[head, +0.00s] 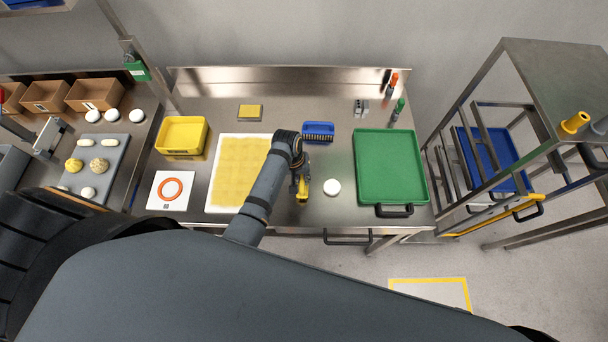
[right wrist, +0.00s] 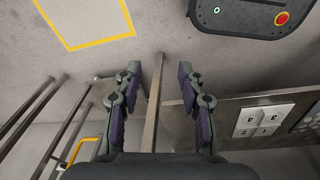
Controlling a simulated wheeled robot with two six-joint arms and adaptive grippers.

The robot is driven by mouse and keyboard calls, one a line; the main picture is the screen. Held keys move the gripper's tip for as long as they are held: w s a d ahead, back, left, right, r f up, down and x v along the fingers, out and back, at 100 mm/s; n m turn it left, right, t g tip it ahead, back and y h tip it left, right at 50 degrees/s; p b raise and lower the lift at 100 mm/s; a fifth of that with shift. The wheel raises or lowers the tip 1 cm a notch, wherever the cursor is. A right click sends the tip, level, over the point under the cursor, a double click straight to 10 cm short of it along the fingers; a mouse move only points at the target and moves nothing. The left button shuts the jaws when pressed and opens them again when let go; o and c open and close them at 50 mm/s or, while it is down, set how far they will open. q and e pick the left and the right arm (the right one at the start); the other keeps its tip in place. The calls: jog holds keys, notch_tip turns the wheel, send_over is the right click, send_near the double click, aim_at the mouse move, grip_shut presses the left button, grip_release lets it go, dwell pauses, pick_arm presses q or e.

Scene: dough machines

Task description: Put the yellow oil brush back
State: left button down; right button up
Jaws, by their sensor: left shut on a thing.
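My left gripper (head: 299,174) is over the steel table, between the yellow mat and a white dough ball. It is shut on the yellow oil brush (head: 303,190), whose yellow end shows below the fingers. The gripper hides the rest of the brush, and I cannot tell whether it touches the table. My right gripper (right wrist: 158,78) shows in the right wrist view, with its fingers wide apart and nothing between them.
The yellow mat (head: 238,172) lies left of the gripper, the dough ball (head: 332,187) right. A blue brush (head: 318,128), green tray (head: 390,165), yellow bin (head: 182,134), ring-marked card (head: 171,203) and bottles (head: 398,106) are on the table. A rack (head: 560,75) stands right.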

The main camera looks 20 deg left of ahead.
pick_arm(q)
jog(key=c, duration=1.8)
grip_release()
jog(key=shift+s, duration=0.35)
jog(key=o, duration=0.4)
jog(key=shift+s+r, duration=0.2)
jog(key=shift+s, duration=0.25)
jog(key=shift+o, duration=0.2)
jog(key=shift+w, duration=0.1)
jog(key=shift+w+f, duration=0.1)
jog(key=shift+a+r+b, duration=0.2)
jog(key=shift+r+b, duration=0.1)
jog(key=shift+r, duration=0.7)
notch_tip(320, 180, up, 10)
jog(key=a+b, duration=0.1)
jog(key=shift+s+a, duration=0.25)
jog(key=shift+a, duration=0.1)
pick_arm(e)
jog(key=s+f, duration=0.2)
jog(key=s, duration=0.1)
jog(key=shift+d, duration=0.1)
jog(key=shift+w, duration=0.1)
pick_arm(q)
jog(key=shift+f, duration=0.1)
